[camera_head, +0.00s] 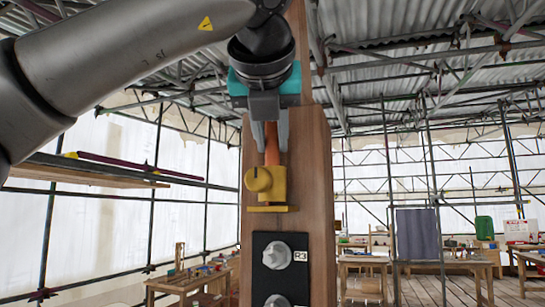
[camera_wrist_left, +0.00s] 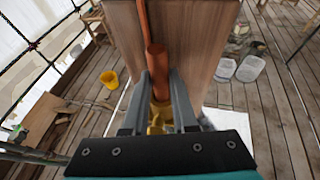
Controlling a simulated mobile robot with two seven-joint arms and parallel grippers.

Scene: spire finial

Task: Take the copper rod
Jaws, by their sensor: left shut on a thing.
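The copper rod (camera_head: 272,151) stands upright in front of a wooden post (camera_head: 318,170). Its lower end meets a yellow clamp with a round knob (camera_head: 266,184); whether the clamp grips it I cannot tell. My left gripper (camera_head: 270,136) points down from above, its two fingers shut on the rod just above the clamp. In the left wrist view the rod (camera_wrist_left: 157,60) shows between the grey fingers, with the yellow clamp (camera_wrist_left: 157,118) behind them. My right gripper is in neither view.
A dark panel with grey knobs, marked R3 (camera_head: 280,262), is on the post below the clamp. A thin copper strip (camera_wrist_left: 143,22) runs along the wood. Workbenches (camera_head: 455,266) and scaffolding stand behind. A yellow bucket (camera_wrist_left: 108,79) is on the plank floor.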

